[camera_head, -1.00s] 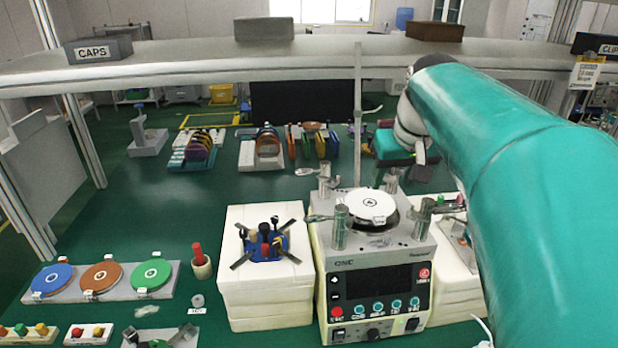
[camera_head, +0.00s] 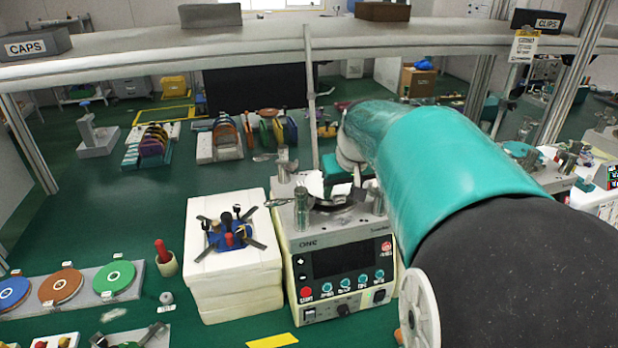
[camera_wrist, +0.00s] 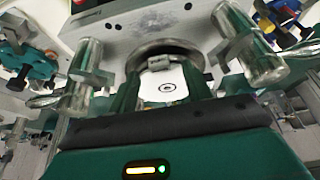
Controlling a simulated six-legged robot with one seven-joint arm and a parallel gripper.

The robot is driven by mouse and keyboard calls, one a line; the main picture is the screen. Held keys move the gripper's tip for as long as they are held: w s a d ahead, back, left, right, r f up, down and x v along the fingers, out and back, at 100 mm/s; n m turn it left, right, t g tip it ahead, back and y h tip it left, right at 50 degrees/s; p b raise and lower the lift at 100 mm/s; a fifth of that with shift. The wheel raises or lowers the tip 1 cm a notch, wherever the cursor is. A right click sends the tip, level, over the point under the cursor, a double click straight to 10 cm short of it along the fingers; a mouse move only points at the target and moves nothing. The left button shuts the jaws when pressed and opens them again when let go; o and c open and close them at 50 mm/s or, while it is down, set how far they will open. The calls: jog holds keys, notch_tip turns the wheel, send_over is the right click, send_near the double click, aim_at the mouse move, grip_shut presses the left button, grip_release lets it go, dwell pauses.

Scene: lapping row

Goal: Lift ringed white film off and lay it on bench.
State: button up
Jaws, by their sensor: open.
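The white film (camera_wrist: 178,76) carries a dark ring mark and shows between the fingers in the wrist view, with a small pale tab at its far edge. In the head view only white parts of the film (camera_head: 315,184) show over the dark round plate of the grey lapping machine (camera_head: 340,258); my arm hides some of it. My gripper (camera_wrist: 164,78) is open, its two teal fingers on either side of the film. I cannot tell whether they touch it. The green bench (camera_head: 185,225) spreads around the machine.
Metal posts (camera_wrist: 88,62) stand close to both sides of my fingers. A white block stack (camera_head: 235,290) with a blue-centred, dark-armed fixture stands left of the machine. Coloured discs (camera_head: 60,286) lie farther left. A shelf (camera_head: 150,58) crosses behind. Bare bench shows left of the stack.

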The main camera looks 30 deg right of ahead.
jog(key=shift+f, duration=0.4)
jog(key=shift+w+f, duration=0.25)
jog(key=shift+w, duration=0.05)
jog(key=shift+s, duration=0.2)
jog(key=shift+r, duration=0.1)
jog(key=shift+c, duration=1.1)
jog(key=shift+w, duration=0.1)
jog(key=c, duration=0.8)
jog(key=shift+c, duration=0.2)
